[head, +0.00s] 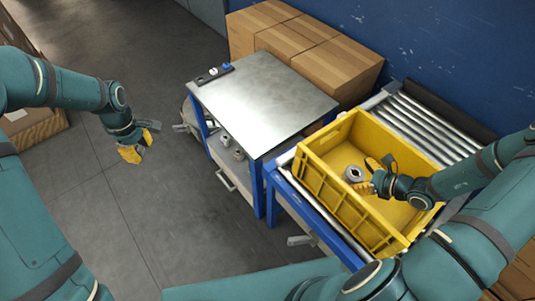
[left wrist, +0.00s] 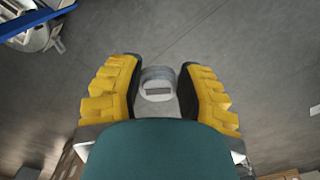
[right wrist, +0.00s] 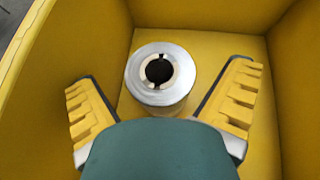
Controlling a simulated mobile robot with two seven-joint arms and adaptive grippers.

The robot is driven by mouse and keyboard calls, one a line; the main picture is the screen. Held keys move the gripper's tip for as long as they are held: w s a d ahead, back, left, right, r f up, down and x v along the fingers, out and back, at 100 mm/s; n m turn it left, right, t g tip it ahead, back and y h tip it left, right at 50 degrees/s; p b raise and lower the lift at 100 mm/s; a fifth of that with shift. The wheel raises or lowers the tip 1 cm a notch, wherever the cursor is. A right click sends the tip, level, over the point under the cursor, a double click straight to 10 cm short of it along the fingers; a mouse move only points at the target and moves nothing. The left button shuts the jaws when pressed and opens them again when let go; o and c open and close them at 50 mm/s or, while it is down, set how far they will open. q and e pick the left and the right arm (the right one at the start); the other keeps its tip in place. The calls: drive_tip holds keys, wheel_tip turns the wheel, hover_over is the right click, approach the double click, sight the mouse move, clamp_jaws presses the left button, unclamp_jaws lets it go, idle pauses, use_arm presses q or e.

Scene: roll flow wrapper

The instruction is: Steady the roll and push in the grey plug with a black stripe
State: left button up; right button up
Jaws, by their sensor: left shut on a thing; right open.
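A silver-grey roll (right wrist: 160,98) stands upright in the yellow crate (right wrist: 82,62), its round end with a dark, notched centre hole facing up. In the head view the roll (head: 352,176) is near the middle of the crate. My right gripper (right wrist: 160,92) is open, with its fingers on either side of the roll and apart from it. My left gripper (head: 135,150) is shut over the floor at the left, away from the crate. In the left wrist view it grips a grey plug (left wrist: 158,77) with a small dark mark; its sides are partly hidden by the fingers.
A steel-topped table (head: 265,105) stands left of the crate, with a small dark holder (head: 213,75) at its back-left corner. Grey parts (head: 231,147) lie on its lower shelf. The crate rests on a roller conveyor (head: 420,122); cardboard boxes (head: 305,50) stand behind. The tabletop is mostly clear.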

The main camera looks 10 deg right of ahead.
use_arm(q)
drive_tip(key=shift+f, duration=0.1)
use_arm(e)
drive_tip(key=shift+w+a+f, duration=0.25)
drive_tip(key=shift+w+a, duration=0.05)
drive_tip(key=shift+w, duration=0.05)
drive_tip(key=c, duration=1.4)
